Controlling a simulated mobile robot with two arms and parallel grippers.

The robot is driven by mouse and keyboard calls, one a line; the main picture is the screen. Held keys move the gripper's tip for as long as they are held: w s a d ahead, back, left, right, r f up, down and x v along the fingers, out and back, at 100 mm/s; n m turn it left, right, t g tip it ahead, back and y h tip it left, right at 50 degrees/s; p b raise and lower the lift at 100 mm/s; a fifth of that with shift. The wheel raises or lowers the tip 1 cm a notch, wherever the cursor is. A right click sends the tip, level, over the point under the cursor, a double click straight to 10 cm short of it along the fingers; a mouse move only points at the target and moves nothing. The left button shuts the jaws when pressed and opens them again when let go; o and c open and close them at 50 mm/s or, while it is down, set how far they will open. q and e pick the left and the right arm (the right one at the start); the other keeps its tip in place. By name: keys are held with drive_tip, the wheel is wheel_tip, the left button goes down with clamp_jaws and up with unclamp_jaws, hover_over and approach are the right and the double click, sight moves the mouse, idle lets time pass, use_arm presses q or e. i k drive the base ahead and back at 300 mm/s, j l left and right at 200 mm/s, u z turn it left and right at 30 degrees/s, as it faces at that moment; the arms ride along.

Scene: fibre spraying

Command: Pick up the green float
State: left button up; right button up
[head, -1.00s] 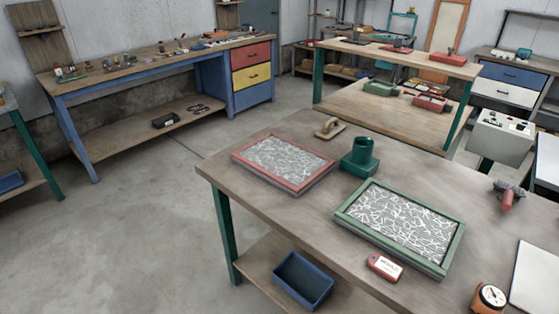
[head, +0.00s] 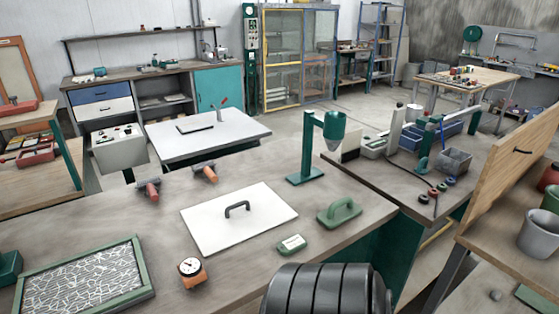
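The green float (head: 339,213) lies on the brown worktable (head: 140,205), near its right end. It is a flat green plate with an arched green handle on top, and nothing covers it. Neither of my grippers shows in the head view, so I cannot see whether they are open or shut.
Left of the float lies a white board (head: 240,222) with a dark handle. A small green tag (head: 291,245), a round gauge (head: 191,272) and a green-framed tray (head: 85,278) lie nearer. A green stand (head: 308,150) rises behind. A dark ribbed cylinder fills the bottom edge.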

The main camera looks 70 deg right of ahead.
sight(339, 212)
drive_tip(key=l+z, duration=0.1)
drive_tip(key=z, duration=1.85)
